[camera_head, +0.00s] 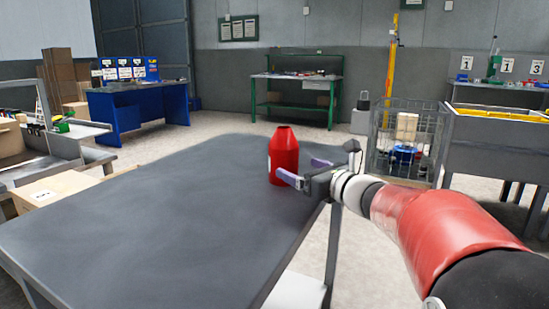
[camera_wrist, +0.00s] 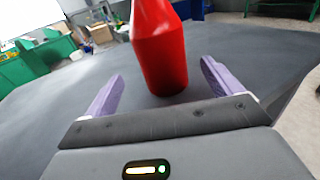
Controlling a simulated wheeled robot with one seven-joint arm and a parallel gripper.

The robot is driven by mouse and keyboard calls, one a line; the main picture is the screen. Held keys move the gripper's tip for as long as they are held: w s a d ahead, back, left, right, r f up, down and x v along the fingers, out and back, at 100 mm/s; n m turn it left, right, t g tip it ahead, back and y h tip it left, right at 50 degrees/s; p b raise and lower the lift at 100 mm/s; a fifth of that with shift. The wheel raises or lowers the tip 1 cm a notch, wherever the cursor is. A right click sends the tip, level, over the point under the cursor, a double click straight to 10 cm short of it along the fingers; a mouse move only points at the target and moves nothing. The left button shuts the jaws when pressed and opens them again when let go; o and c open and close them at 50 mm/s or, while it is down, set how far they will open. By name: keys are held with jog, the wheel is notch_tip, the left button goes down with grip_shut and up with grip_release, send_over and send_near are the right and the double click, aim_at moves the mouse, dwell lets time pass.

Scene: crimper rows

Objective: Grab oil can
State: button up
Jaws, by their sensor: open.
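The oil can is a red bottle-shaped can (camera_head: 284,157) with a narrower neck, standing upright on the grey table (camera_head: 130,235) near its far right edge. In the wrist view the can (camera_wrist: 160,55) stands just ahead of my gripper, roughly centred between the two purple fingers, its top cut off by the frame. My gripper (camera_head: 298,172) is open, reaching in from the right at low height. In the wrist view the fingers (camera_wrist: 160,88) are spread to either side with a gap to the can, and nothing is held.
The rest of the tabletop is bare. A wire cage cart (camera_head: 408,140) stands on the floor beyond the table at right. A blue workbench (camera_head: 138,105) and a green workbench (camera_head: 297,95) stand farther back. A cardboard box (camera_head: 52,190) is at left.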

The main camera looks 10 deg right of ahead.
aim_at(283, 157)
jog(key=x, duration=0.5)
jog(key=r+p+x, duration=0.1)
jog(key=x, duration=0.1)
jog(key=shift+w+a, duration=0.1)
jog(key=shift+w, duration=0.3)
jog(key=c, duration=1.2)
jog(key=shift+o, duration=0.2)
